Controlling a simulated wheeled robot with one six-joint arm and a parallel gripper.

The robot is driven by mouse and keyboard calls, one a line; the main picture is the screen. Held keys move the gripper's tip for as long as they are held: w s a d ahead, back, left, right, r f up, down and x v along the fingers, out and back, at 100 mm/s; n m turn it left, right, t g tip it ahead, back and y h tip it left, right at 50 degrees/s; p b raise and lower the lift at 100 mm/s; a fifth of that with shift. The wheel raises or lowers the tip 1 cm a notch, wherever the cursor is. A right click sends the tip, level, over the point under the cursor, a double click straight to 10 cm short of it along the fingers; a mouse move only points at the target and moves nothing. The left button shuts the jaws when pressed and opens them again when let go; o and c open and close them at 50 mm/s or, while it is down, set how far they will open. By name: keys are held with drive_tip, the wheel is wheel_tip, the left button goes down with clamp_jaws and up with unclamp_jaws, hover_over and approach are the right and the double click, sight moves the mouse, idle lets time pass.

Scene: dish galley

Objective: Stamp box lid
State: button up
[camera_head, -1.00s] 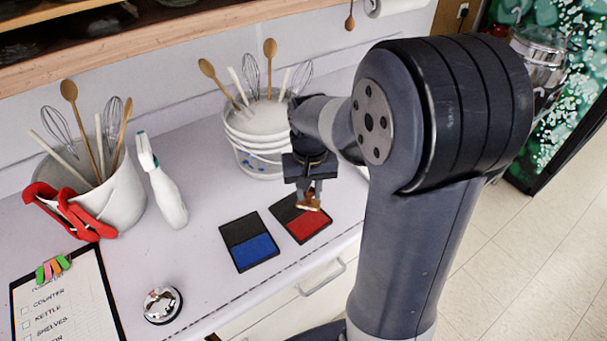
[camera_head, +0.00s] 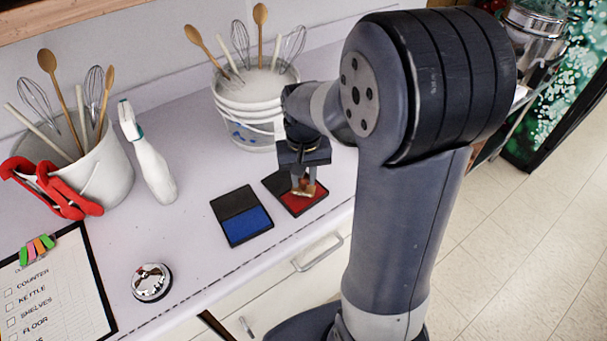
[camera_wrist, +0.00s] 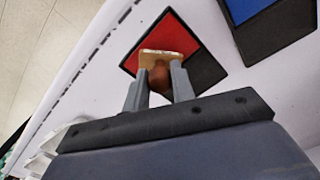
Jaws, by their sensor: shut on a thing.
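My gripper (camera_head: 303,181) is shut on a wooden stamp (camera_head: 304,190) with a rounded brown handle and a flat pale block. In the wrist view the stamp (camera_wrist: 160,62) sits between the fingertips of my gripper (camera_wrist: 160,82). The stamp is over the red ink pad (camera_head: 303,203), which also shows in the wrist view (camera_wrist: 170,32); I cannot tell if it touches the red surface. The blue ink pad (camera_head: 247,224) lies open to the left of it, with its corner in the wrist view (camera_wrist: 245,10). No box lid is identifiable in view.
A silver bell (camera_head: 151,282) and a clipboard list (camera_head: 50,290) lie at the front left. The counter's front edge is close to the pads.

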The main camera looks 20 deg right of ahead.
drive_tip(key=shift+f+b, duration=0.35)
drive_tip(key=shift+f, duration=0.25)
idle(1.6)
wheel_tip(320, 180, up, 7)
drive_tip(key=p, duration=0.6)
drive_tip(key=shift+r, duration=0.1)
idle(0.4)
